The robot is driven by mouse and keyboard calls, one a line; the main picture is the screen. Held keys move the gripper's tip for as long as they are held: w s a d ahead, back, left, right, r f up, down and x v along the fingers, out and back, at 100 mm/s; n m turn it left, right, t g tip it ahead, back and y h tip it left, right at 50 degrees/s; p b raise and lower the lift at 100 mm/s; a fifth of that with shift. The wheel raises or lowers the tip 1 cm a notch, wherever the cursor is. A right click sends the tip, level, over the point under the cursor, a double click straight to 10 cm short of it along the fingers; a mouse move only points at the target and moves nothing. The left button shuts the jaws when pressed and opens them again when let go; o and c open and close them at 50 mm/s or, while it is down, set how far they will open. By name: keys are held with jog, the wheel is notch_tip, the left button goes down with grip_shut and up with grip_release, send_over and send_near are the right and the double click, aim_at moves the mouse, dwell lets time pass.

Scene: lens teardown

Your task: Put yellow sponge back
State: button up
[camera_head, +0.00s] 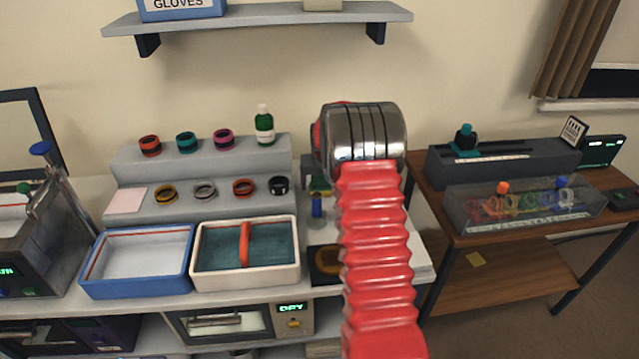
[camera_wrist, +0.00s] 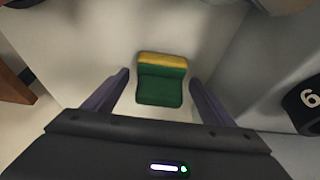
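A sponge with a yellow strip and a green face (camera_wrist: 161,90) lies on a pale surface in the middle of the wrist view. My gripper (camera_wrist: 159,78) is open, with one dark finger on each side of the sponge. Clear gaps show between the fingers and the sponge, so nothing is held. In the head view my red arm and its silver joint hide the gripper. A small green shape (camera_head: 319,186) shows beside the arm there, but I cannot tell if it is the sponge.
A black ring marked 6 (camera_wrist: 306,99) sits on a grey step right of the sponge. In the head view, the stepped rack (camera_head: 220,209) with rings and a green bottle (camera_head: 264,127) stands left of my arm. Blue tray (camera_head: 88,278) and white tray (camera_head: 246,283) are in front. A wooden table (camera_head: 440,212) stands right.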

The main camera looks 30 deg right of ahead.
jog(key=shift+r, duration=0.1)
jog(key=v, duration=1.2)
dwell(0.6)
jog(key=s+a+r+n, duration=0.1)
jog(key=s+a+r, duration=0.6)
jog(key=a, duration=0.2)
jog(key=s+a+r+n, duration=0.1)
jog(key=s+a+r, duration=0.5)
jog(key=a, duration=0.4)
jog(key=s+a+n+y, duration=0.1)
jog(key=s+a, duration=0.5)
jog(key=s, duration=0.4)
jog(key=s+a+n+t+y, duration=0.1)
jog(key=s+a+n, duration=0.1)
jog(key=s+a, duration=0.4)
jog(key=s+f, duration=0.1)
jog(key=s, duration=0.4)
jog(key=shift+s+a+t, duration=0.2)
jog(key=shift+s+t, duration=0.1)
